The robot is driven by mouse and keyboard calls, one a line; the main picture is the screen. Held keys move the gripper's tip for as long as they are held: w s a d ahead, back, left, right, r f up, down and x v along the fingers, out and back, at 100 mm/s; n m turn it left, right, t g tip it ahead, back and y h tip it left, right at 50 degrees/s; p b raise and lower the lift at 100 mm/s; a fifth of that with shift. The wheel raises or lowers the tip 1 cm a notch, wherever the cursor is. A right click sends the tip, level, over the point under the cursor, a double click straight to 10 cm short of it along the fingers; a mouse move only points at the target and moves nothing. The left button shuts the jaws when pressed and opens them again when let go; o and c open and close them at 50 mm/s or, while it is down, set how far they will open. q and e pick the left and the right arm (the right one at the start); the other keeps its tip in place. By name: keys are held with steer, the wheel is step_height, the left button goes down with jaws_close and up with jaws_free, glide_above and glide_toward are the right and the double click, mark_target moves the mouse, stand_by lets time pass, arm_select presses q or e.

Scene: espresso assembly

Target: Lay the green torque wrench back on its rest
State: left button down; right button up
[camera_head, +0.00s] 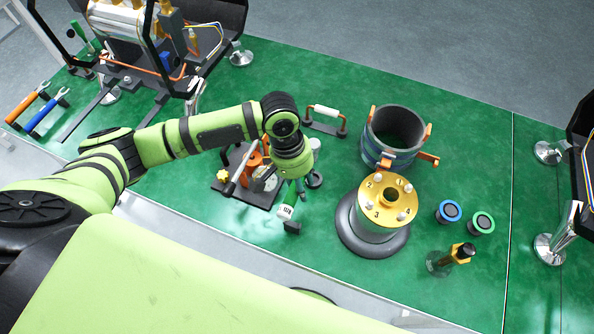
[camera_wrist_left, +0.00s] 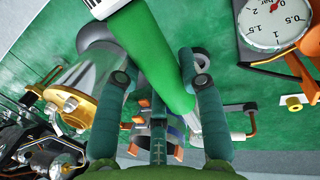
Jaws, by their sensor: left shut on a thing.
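The green torque wrench (camera_wrist_left: 150,50) has a thick green handle and a white marked collar (camera_head: 285,212) with a black end. My left gripper (camera_head: 296,185) is shut on it, holding it above the mat between the gauge stand and the gold-topped cylinder. In the left wrist view the handle runs between the fingers (camera_wrist_left: 161,79), slanting toward the upper left. The fingers and forearm hide part of the wrench in the head view. I cannot tell for sure which stand is its rest. My right gripper is not in view.
An orange wrench (camera_head: 28,104) and a blue wrench (camera_head: 46,113) lie at the left. The gold-topped cylinder (camera_head: 388,198), a dark open ring (camera_head: 370,140) and a white-bar stand (camera_head: 326,112) are nearby. The gauge (camera_wrist_left: 268,22) is close. Bare green mat (camera_head: 460,115) lies at the right.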

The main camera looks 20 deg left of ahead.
arm_select(q)
steer(key=shift+s+d+f, duration=0.25)
steer(key=shift+s+f, duration=0.05)
steer(key=shift+f, duration=0.15)
steer(key=x, duration=0.2)
steer(key=b+x, duration=0.1)
steer(key=x, duration=0.3)
steer(key=shift+a+f+b, duration=0.3)
steer(key=shift+a, duration=0.05)
steer(key=shift+f+b, duration=0.35)
steer(key=shift+f, duration=0.35)
steer(key=shift+w+f, duration=0.1)
steer(key=shift+f, duration=0.05)
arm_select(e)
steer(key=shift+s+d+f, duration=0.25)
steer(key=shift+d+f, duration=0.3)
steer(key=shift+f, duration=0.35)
arm_select(q)
steer(key=shift+p, duration=0.4)
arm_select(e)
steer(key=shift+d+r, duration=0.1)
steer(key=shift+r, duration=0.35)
